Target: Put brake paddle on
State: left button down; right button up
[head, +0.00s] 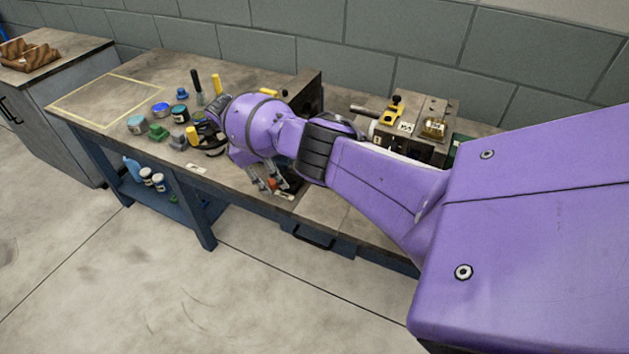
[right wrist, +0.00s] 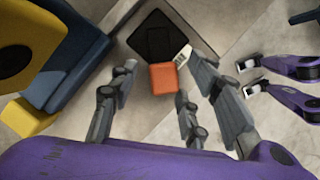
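My right arm reaches across the workbench in the head view, and its gripper (head: 264,178) is low over the bench's front edge. In the right wrist view the gripper (right wrist: 160,75) has its grey fingers spread, with an orange block (right wrist: 164,78) between and just beyond the fingertips. A gap shows on each side of the block. The block adjoins a black square part (right wrist: 155,38) with a pale label beside it. In the head view only a small orange-red patch (head: 273,183) shows by the fingers. I cannot tell which thing is the brake paddle.
Several tins and bottles, including a blue-topped tin (head: 160,109), stand on the bench left of my arm. A vise-like block with yellow parts (head: 394,108) stands right of it. A taped rectangle (head: 75,108) at the bench's left is empty. Floor in front is clear.

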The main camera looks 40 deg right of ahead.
jog(key=v, duration=1.2)
jog(key=shift+r, duration=0.15)
jog(key=shift+d, duration=0.1)
